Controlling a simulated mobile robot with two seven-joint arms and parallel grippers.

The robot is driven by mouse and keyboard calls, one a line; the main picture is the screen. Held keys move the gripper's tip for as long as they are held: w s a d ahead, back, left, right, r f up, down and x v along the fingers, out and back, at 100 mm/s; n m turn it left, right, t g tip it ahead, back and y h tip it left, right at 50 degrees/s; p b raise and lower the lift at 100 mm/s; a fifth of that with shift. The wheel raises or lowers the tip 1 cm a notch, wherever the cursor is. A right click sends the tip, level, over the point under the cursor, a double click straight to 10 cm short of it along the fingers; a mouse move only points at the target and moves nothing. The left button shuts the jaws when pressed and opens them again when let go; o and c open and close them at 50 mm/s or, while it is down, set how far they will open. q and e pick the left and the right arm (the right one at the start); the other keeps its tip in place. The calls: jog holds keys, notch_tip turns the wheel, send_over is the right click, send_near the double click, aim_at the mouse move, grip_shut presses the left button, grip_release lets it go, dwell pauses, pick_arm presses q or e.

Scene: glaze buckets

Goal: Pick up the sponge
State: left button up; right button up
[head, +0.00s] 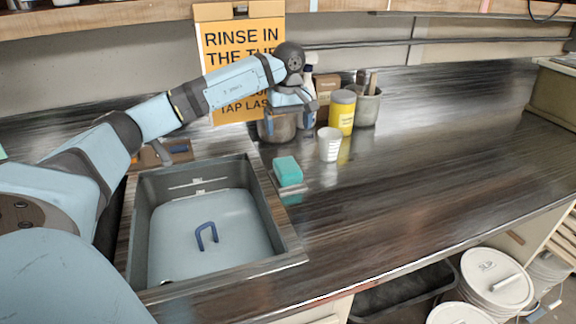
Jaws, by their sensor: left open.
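The sponge (287,170) is a teal block lying on the dark counter (430,150), just right of the tub's far right corner. My left gripper (292,108) is open, behind and above the sponge in the picture, in front of the orange sign and over a metal pot. It is apart from the sponge, and nothing shows between its fingers. The fingertips are small and partly blend with the items behind them. My right gripper is not in view.
A grey tub (262,200) of water with a blue handle-like loop (207,236) is sunk in the counter. Behind the sponge stand a white cup (330,144), a yellow canister (342,112) and a metal pot (275,128). The counter right of them is clear.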

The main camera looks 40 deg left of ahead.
pick_arm(q)
send_over(287, 165)
notch_tip(287, 165, down, 7)
jog(key=shift+w+d+f, duration=0.1)
jog(key=shift+f, duration=3.05)
jog(key=c, duration=1)
